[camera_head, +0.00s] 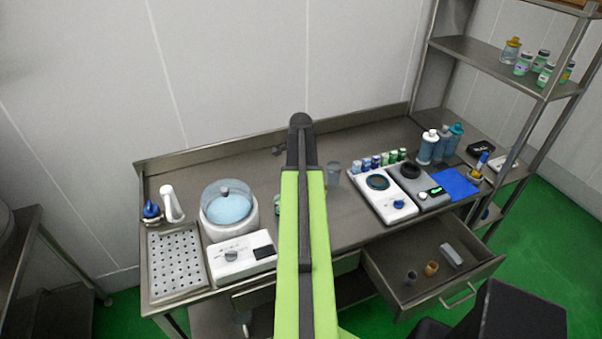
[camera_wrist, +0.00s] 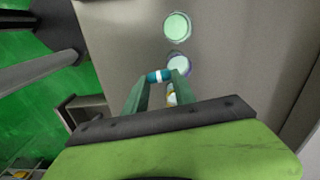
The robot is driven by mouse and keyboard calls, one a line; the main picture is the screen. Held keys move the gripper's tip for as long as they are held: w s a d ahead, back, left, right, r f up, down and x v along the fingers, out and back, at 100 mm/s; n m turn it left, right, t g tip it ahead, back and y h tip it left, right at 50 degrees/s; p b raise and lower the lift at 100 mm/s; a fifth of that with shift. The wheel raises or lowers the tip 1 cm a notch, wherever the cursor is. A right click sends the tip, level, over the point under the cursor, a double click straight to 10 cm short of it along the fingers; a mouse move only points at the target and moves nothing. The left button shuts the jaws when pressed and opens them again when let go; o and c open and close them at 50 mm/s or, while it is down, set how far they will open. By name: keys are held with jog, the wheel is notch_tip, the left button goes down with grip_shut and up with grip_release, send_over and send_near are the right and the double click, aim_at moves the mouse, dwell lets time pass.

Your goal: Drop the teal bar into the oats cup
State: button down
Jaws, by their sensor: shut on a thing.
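In the wrist view, my gripper (camera_wrist: 158,78) is shut on a small teal bar (camera_wrist: 154,77) with a white band, held crosswise between the fingertips. Just beyond the fingertips is a round cup (camera_wrist: 179,62) with pale contents and a bluish rim. A second round cup (camera_wrist: 178,26) with pale green contents stands farther up in that view. I cannot tell from the pictures which cup holds oats. The bar looks above the worktop and close to the nearer cup; the gap is unclear. In the head view my arm hides the gripper and bar.
In the head view, a clear cup (camera_head: 333,174) stands right of my arm, near a white stirrer unit (camera_head: 383,207). A domed white vessel (camera_head: 229,207) is on the left. The drawer (camera_head: 430,278) at front right is open.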

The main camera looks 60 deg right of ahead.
jog(key=w+d+f+m+b, duration=0.1)
jog(key=w+d+f+b, duration=0.1)
jog(key=d+f+b, duration=0.1)
jog(key=shift+d+f+b, duration=0.3)
jog(key=shift+f+b, duration=0.4)
jog(key=shift+b, duration=0.05)
dwell(0.4)
jog(key=c, duration=0.9)
grip_release()
jog(key=shift+c, duration=0.2)
notch_tip(320, 180, up, 18)
jog(key=p, duration=1.7)
jog(key=shift+f, duration=0.25)
